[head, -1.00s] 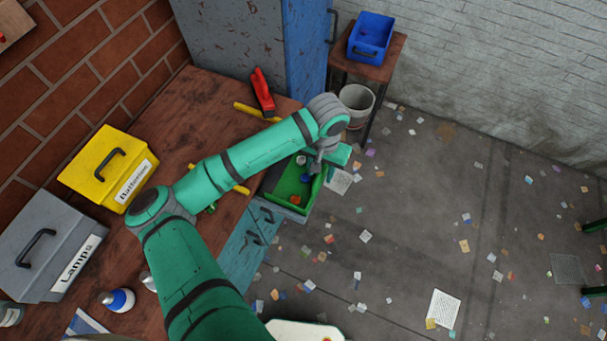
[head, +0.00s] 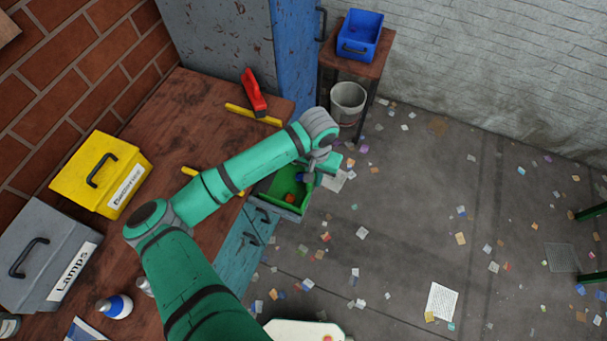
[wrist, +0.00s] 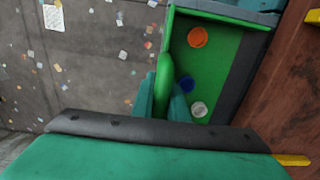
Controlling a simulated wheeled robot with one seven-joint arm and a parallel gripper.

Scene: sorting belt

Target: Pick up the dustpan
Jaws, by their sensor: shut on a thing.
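The green dustpan (head: 267,192) is at the right edge of the workbench, over or in a grey-edged open drawer; I cannot tell whether it is lifted clear. Its open pan (wrist: 222,64) shows in the wrist view, holding an orange cap (wrist: 197,37), a blue cap (wrist: 187,85) and a white cap (wrist: 199,109). My gripper (head: 325,168) points down at the pan's right side. In the wrist view, my gripper (wrist: 162,88) is shut on the dustpan's rounded green handle, one teal finger on each side. The arm hides part of the pan in the head view.
On the workbench (head: 150,130) are a yellow box (head: 80,180), a grey box (head: 30,250), a red tool (head: 255,92) and yellow bars. A bucket (head: 348,100) and a small table with a blue bin (head: 360,38) stand beyond. The floor right is open, littered with paper scraps.

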